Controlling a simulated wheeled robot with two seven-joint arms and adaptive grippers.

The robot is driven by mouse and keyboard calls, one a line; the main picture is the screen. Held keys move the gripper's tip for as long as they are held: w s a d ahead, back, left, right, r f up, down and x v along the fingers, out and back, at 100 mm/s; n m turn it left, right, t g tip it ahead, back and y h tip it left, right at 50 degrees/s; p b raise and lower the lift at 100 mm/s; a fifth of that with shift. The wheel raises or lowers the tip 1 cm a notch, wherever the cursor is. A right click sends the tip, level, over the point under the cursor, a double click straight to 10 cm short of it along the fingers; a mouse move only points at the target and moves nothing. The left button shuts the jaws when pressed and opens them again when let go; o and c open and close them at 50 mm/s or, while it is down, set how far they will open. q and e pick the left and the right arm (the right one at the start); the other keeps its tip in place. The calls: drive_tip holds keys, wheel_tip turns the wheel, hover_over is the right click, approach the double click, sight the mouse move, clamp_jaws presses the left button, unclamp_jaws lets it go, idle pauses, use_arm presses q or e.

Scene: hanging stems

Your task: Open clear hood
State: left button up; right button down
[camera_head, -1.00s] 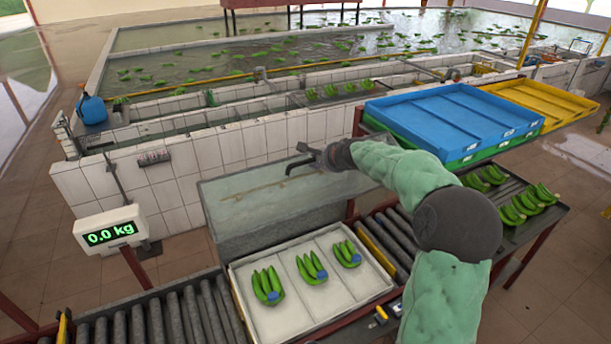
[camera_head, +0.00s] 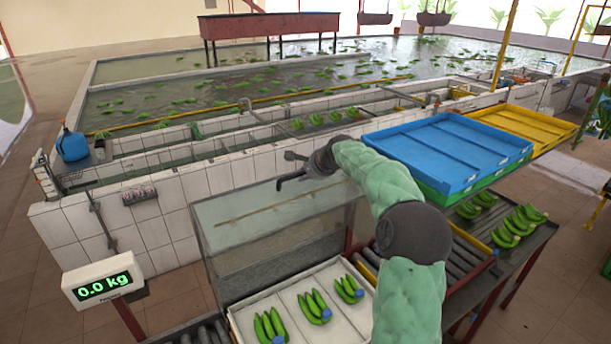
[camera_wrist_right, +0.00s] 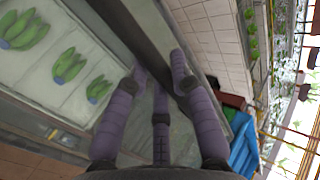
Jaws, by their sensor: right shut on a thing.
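The clear hood (camera_head: 255,252) is a see-through box with dark thin edges, standing over the conveyor behind the banana tray. The exact contact is partly hidden by the fingers. My left gripper is not in view.
A white tray (camera_head: 238,326) with green banana clusters (camera_head: 314,307) lies in front of the hood. A scale display (camera_head: 103,282) stands at left. Blue and yellow crates (camera_head: 450,150) and more bananas are at right. A tiled water basin (camera_head: 150,215) lies behind.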

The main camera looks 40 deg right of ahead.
drive_tip(key=c, duration=1)
unclamp_jaws()
drive_tip(key=shift+c, duration=0.2)
drive_tip(key=v, duration=1.2)
